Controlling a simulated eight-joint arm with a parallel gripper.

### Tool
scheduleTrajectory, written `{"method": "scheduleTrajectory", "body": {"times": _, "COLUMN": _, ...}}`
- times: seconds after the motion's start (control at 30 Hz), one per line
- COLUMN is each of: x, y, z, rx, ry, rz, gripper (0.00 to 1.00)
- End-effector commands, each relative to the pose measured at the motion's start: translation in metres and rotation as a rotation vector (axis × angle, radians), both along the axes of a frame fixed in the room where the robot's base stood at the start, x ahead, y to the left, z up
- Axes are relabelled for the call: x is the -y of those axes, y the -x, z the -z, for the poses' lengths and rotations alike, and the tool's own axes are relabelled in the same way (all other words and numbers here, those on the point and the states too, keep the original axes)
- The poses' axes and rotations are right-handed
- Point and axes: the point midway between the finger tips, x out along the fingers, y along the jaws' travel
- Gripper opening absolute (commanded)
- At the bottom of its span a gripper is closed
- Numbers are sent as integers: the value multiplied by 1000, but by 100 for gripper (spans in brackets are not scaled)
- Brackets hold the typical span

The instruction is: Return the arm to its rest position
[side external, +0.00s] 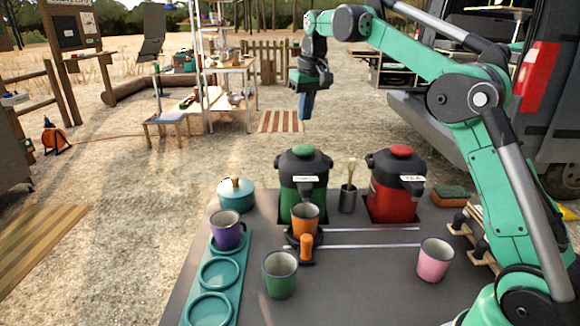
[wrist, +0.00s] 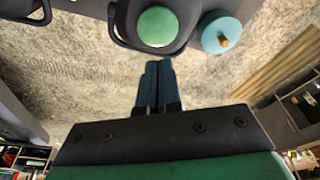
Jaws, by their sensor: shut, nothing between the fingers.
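My gripper (side external: 306,106) hangs at the end of my raised green arm, above and behind the dark table. It points down and its fingers are together with nothing between them. In the wrist view the shut blue fingers (wrist: 153,88) show against the gravel ground. The gripper is clear of everything on the table.
The dark table (side external: 345,285) holds a green-lidded flask (side external: 303,170), a red flask (side external: 394,186), a teal pot (side external: 236,194), an orange cup (side external: 305,218), a purple cup (side external: 227,230), a green cup (side external: 280,274) and a pink cup (side external: 435,260). The van (side external: 550,120) stands at right.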

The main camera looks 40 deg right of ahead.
Motion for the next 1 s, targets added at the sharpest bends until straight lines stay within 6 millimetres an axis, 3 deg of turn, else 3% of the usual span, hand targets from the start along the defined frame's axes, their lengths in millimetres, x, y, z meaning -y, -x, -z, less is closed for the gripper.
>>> {"method": "scheduleTrajectory", "body": {"times": 0.27, "x": -17, "y": 9, "z": -7, "rx": 36, "ry": 11, "rz": -26, "gripper": 0}}
{"method": "scheduleTrajectory", "body": {"times": 0.53, "x": -74, "y": 61, "z": -5, "rx": 177, "ry": 41, "rz": -117, "gripper": 0}}
{"method": "scheduleTrajectory", "body": {"times": 0.8, "x": -119, "y": 134, "z": 42, "rx": 326, "ry": 56, "rz": -207, "gripper": 0}}
{"method": "scheduleTrajectory", "body": {"times": 1.0, "x": -134, "y": 168, "z": 79, "rx": 398, "ry": 55, "rz": -248, "gripper": 0}}
